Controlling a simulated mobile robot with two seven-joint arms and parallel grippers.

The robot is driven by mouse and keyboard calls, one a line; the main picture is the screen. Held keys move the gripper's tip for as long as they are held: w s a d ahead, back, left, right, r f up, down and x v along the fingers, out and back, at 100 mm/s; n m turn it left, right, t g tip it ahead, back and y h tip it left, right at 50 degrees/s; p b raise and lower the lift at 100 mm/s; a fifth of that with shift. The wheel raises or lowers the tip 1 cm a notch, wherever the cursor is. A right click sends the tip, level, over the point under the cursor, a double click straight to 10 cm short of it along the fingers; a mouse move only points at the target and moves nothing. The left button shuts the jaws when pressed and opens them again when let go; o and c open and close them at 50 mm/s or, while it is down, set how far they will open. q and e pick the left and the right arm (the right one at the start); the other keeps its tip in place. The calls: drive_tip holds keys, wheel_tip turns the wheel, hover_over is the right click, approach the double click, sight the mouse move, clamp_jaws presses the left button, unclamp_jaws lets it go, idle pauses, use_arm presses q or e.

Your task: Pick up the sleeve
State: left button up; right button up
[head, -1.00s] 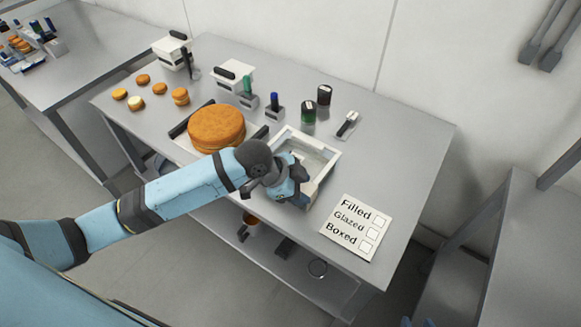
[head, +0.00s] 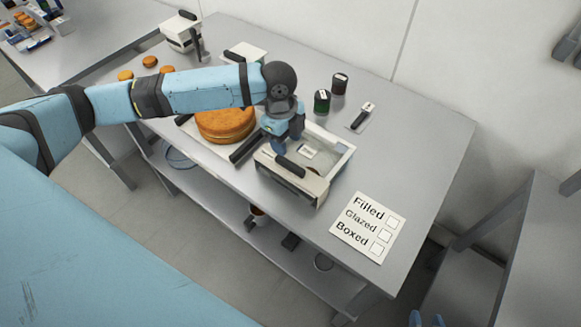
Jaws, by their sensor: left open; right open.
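I cannot tell for certain which thing is the sleeve. My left gripper (head: 281,143) points down over the left rim of an open cream tray (head: 342,163), with its jaws apart and nothing visible between them. A cream block with a black handle (head: 291,166) sits at the tray's near side, just below the gripper. A pale piece with a small dark mark (head: 311,152) lies inside the tray. My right gripper (head: 427,321) barely shows at the bottom edge, open, with nothing seen in it.
A large round cake (head: 225,125) sits left of the tray, partly behind my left arm. A checklist card (head: 368,228) lies at right. The lower shelf holds a brown cup (head: 258,214).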

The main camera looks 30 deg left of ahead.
sight(290, 163)
use_arm(q)
drive_tip(key=shift+f, duration=0.8)
drive_tip(key=shift+s+d+f+p, duration=0.1)
drive_tip(key=shift+d+f+p, duration=0.15)
drive_tip(key=shift+f, duration=0.65)
drive_tip(key=shift+s+d+f+p, duration=0.1)
drive_tip(key=shift+f+p, duration=0.15)
drive_tip(key=shift+f, duration=0.6)
drive_tip(key=shift+s+d+f+p, duration=0.1)
drive_tip(key=shift+d+f+p, duration=0.15)
drive_tip(key=shift+f, duration=0.65)
clamp_jaws()
